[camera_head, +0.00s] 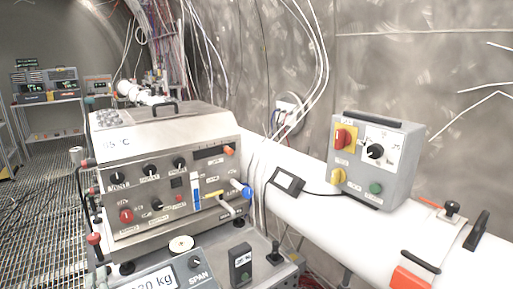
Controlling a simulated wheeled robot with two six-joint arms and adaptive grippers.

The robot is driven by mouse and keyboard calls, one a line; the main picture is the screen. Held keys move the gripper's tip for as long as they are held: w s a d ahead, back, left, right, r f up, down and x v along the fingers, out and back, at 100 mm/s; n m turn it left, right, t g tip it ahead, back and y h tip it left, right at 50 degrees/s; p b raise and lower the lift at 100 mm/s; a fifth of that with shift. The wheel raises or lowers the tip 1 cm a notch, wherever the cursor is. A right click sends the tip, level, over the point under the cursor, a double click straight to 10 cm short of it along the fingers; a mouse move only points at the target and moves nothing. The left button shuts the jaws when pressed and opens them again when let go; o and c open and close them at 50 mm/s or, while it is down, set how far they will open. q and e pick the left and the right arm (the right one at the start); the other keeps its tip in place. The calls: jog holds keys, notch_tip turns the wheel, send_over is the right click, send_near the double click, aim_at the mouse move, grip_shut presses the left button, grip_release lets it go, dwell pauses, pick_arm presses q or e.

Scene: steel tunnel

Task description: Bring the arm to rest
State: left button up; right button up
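Neither of my arms shows in the head view, and no gripper can be seen. The task names no other object. Ahead stands a steel control box (165,205) with black knobs, a red knob, a small dark display and a blue-ended lever on its front. A grey switch box (378,165) with a red-on-yellow rotary switch, a black dial and a green button sits on the white pipe to the right.
The white pipe (310,208) runs along the curved metal wall. A scale display (160,280) and a small joystick (275,253) are at the lower front. Shelves with instruments (48,98) stand at the back left. The grated floor (45,190) at left looks largely clear.

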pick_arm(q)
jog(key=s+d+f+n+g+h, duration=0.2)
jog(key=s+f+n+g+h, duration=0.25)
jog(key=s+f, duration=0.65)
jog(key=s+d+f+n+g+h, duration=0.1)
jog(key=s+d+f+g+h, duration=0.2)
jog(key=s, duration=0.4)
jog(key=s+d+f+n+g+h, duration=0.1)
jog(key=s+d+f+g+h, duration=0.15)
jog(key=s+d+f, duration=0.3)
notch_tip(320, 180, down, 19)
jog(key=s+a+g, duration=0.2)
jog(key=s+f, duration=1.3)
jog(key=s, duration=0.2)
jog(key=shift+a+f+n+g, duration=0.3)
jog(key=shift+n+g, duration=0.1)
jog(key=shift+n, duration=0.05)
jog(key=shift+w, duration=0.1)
